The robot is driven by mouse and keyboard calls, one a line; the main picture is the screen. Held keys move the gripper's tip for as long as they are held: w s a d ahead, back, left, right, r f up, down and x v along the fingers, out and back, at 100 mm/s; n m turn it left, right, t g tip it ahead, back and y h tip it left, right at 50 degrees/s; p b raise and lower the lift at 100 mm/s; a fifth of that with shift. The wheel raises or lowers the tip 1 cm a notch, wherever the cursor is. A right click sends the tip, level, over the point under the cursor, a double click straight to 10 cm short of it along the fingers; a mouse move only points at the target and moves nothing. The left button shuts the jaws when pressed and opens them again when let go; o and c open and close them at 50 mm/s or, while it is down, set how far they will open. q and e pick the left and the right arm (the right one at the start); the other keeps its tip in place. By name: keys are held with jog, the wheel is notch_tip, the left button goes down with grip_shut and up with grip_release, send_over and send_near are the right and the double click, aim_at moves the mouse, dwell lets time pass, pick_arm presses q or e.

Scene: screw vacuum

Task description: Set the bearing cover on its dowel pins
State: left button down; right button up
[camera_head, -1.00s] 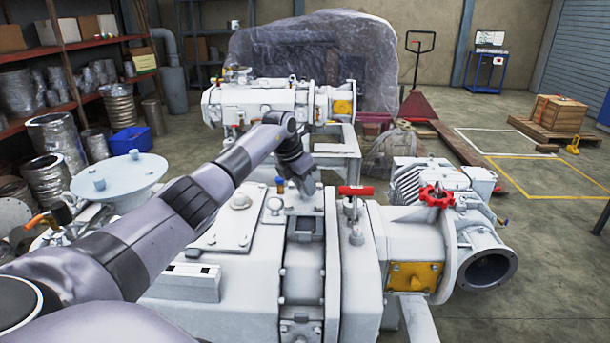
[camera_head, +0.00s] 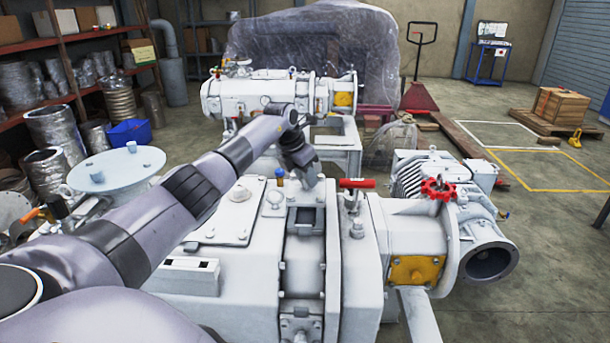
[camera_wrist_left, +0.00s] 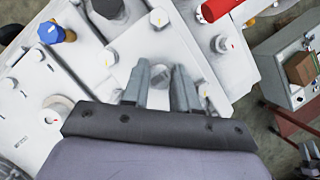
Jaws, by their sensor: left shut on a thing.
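My left gripper (camera_head: 309,182) points down over the top of the white pump housing (camera_head: 330,285), between a blue-capped fitting and a red handle. In the left wrist view, its two grey fingers (camera_wrist_left: 164,92) are shut on a small round grey part (camera_wrist_left: 161,76), which I take to be on the bearing cover. The cover's outline and any dowel pins are hidden or cannot be told from the white housing, so I cannot tell whether the held part touches it. My right gripper is not clearly seen.
A red valve wheel (camera_head: 438,190) is farther right. A similar white machine (camera_head: 262,100) stands behind.

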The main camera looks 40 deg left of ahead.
aim_at(302, 191)
pick_arm(q)
jog(key=shift+f+b, duration=1.3)
jog(key=shift+f, duration=1.1)
jog(key=shift+p, duration=0.35)
jog(key=shift+f+b, duration=0.65)
jog(key=shift+f, duration=0.3)
jog(key=c, duration=0.8)
grip_release()
jog(key=shift+f, duration=0.1)
jog(key=shift+v, duration=3.7)
